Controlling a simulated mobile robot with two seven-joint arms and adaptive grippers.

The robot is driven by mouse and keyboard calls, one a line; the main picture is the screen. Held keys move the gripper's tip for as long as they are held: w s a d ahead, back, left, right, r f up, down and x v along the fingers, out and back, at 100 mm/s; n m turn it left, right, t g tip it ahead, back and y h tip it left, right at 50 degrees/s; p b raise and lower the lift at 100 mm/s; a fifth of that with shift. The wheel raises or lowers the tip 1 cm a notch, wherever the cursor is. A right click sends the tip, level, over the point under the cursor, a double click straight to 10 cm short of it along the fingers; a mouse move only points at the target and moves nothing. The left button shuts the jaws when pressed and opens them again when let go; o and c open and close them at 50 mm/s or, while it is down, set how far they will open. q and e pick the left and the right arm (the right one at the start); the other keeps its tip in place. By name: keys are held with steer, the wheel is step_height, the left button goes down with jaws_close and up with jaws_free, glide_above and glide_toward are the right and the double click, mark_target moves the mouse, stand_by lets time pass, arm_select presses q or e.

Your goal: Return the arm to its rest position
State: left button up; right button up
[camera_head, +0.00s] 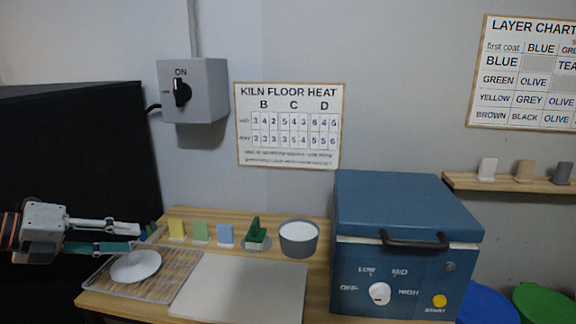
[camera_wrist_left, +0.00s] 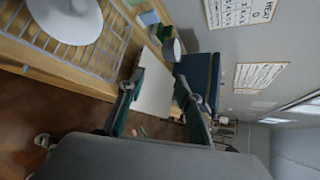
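My left gripper (camera_head: 137,237) comes in from the left, above the wire rack. Its two fingers are spread apart with nothing between them. The left wrist view also shows the open gripper (camera_wrist_left: 161,78) with an empty gap. A white dish (camera_head: 136,266) lies on the wire rack (camera_head: 160,290), below the gripper and apart from it. The dish also shows at the top left of the left wrist view (camera_wrist_left: 66,14). My right gripper is in neither view.
A pale board (camera_head: 240,288) lies on the wooden table. Behind it stand coloured tiles (camera_head: 200,231), a green piece (camera_head: 256,232) and a grey bowl (camera_head: 298,240). A blue kiln (camera_head: 400,220) stands at right. A dark panel (camera_head: 80,150) is behind my left arm.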

arm_select(q)
steer(key=s+a+f+n+t+y, duration=0.2)
steer(key=f+n+t+y, duration=0.25)
steer(key=f+n, duration=0.35)
steer(key=s+a+f+n+t+y, duration=0.1)
steer(key=s+f+n+t+y, duration=0.15)
steer(key=f+n+y, duration=0.45)
steer(key=s+d+f+n+g+y, duration=0.1)
steer(key=s+d+f+n+g, duration=0.1)
steer(key=s+f+n+g, duration=0.5)
steer(key=s+d+f+n+g+y, duration=0.1)
steer(key=s+d+f+n+g, duration=0.15)
steer(key=s+f, duration=0.85)
steer(key=d+f+n+t+h, duration=0.3)
steer(key=d+f+h, duration=0.4)
steer(key=d+f, duration=0.5)
steer(key=d+t, duration=0.1)
steer(key=d, duration=0.2)
steer(key=shift+w+d+f, duration=0.3)
steer(key=shift+w+d, duration=0.05)
steer(key=shift+d, duration=0.05)
